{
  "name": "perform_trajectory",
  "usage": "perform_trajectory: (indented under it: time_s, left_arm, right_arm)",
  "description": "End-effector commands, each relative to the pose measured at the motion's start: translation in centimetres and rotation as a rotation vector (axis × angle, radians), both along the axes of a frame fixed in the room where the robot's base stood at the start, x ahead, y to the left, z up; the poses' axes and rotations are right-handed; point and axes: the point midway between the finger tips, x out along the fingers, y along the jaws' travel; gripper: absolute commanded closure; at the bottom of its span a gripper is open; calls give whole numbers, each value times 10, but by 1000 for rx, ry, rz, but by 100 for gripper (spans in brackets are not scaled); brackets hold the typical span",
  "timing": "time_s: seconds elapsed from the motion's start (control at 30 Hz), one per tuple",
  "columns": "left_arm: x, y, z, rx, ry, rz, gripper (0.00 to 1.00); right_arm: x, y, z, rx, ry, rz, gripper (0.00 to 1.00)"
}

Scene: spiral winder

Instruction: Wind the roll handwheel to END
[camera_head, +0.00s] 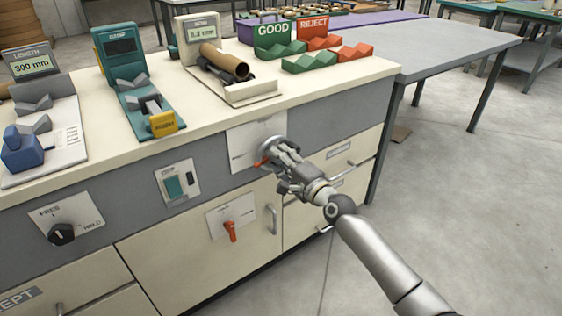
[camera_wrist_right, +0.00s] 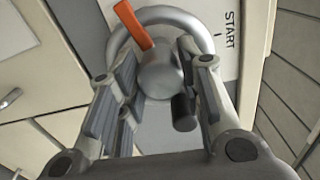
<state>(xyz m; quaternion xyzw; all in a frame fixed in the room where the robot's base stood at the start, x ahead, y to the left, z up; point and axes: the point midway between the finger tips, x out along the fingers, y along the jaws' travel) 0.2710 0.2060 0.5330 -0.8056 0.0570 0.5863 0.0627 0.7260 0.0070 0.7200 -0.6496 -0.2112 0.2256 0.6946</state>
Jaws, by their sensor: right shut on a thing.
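The roll handwheel (camera_head: 269,146) is a grey ring on a pale plate (camera_head: 243,137) on the front of the cabinet. In the right wrist view the handwheel (camera_wrist_right: 116,38) shows a round grey hub, a dark stub and an orange pointer (camera_wrist_right: 133,25). The pointer slants to the upper left, apart from the START mark (camera_wrist_right: 230,22) at the right. My right gripper (camera_head: 279,164) reaches the wheel from the front; its fingers (camera_wrist_right: 160,92) are on either side of the hub, shut on the handwheel. The exact contact is hard to see. No END mark is readable. My left gripper is out of view.
Below the wheel is a plate with an orange-red lever (camera_head: 231,231), beside a door handle (camera_head: 272,219). A switch plate (camera_head: 177,183) and a black PRES knob (camera_head: 62,234) are at left. Gauges and a brown tube (camera_head: 224,62) stand on the worktop. Floor at right is clear.

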Motion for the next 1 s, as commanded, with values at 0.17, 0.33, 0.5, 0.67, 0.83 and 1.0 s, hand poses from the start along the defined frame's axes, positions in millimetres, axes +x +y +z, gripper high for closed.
perform_trajectory:
  time_s: [0.17,0.33,0.5,0.67,0.83,1.0]
  left_arm:
    - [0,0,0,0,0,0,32]
    - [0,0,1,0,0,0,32]
    - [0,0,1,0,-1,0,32]
    - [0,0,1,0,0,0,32]
    - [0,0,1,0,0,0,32]
    - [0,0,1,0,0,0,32]
  right_arm:
    - [-1,1,-2,85,68,2,90]
    - [-1,1,-2,138,105,2,90]
    - [-1,1,-2,163,124,1,90]
    - [-1,1,-2,171,130,1,90]
    - [-1,1,-2,171,130,1,90]
    - [-1,1,-2,170,130,1,61]
